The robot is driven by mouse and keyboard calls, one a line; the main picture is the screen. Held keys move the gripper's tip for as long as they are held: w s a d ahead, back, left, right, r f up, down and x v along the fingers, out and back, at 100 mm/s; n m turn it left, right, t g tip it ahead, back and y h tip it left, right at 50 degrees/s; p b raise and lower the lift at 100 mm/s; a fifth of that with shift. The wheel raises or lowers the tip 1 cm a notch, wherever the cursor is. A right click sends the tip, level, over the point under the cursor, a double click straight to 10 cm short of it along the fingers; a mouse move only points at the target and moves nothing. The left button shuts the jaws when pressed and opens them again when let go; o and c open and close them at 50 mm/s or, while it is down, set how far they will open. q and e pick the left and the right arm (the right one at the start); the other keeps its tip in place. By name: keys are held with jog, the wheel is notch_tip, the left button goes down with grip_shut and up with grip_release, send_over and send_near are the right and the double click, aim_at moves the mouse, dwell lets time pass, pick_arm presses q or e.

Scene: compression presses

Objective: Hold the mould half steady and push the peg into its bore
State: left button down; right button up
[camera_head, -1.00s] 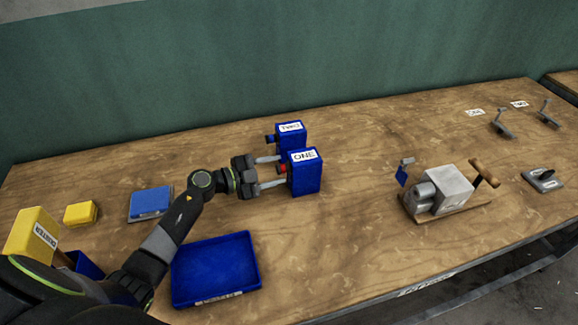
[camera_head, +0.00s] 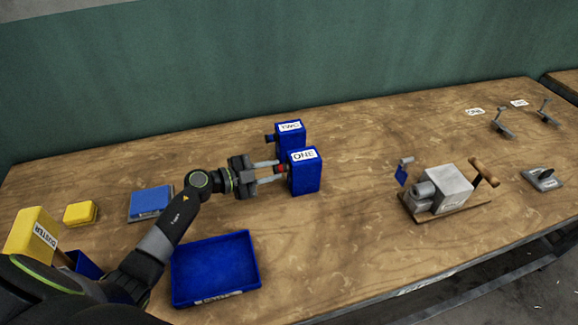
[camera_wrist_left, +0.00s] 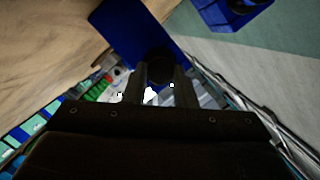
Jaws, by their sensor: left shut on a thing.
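In the left wrist view the gripper's fingers (camera_wrist_left: 159,75) close on a dark, round end against a blue face (camera_wrist_left: 130,32). The block stands upright on the table. A second blue block, labelled TWO (camera_head: 291,136), stands just behind it with a dark blue knob on its left side. I cannot pick out a mould half or a loose peg. My right gripper is not in view.
A blue tray (camera_head: 183,290) lies in front of my left arm. A grey press (camera_head: 450,187) with a wooden handle stands right of centre on a board. Yellow blocks (camera_head: 81,213) and a blue pad (camera_head: 151,201) lie left. The table between block ONE and the press is clear.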

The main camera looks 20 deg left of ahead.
pick_arm(q)
jog(key=shift+s+a, duration=0.3)
jog(key=shift+a, duration=0.15)
jog(key=shift+w+a+f+v, duration=0.1)
jog(key=shift+a+f+v, duration=0.05)
jog(key=shift+v, duration=0.8)
jog(key=shift+w+a+f+v, duration=0.1)
jog(key=shift+a+f+v, duration=0.05)
jog(key=shift+v, duration=0.85)
jog(key=shift+a+f+v, duration=0.15)
jog(key=shift+v, duration=0.8)
jog(key=shift+a+f+v, duration=0.1)
jog(key=shift+f+v, duration=0.05)
jog(key=shift+v, duration=0.8)
jog(key=shift+w, duration=0.2)
